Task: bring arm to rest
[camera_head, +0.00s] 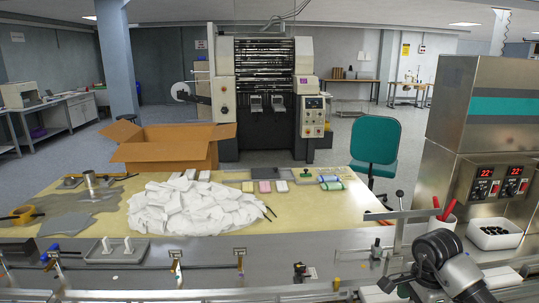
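My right arm (462,275) reaches in from the bottom right corner, its grey and black wrist over the front machine rail. Its gripper (392,284) points left, low in the picture, in front of the table. The fingers are small and dark, so I cannot tell whether they are open or shut. I see nothing clearly held in it. My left arm and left gripper are not in view.
A table (330,208) carries a heap of white packets (200,208), with an open cardboard box (170,148) behind. Rails (230,292) cross the front.

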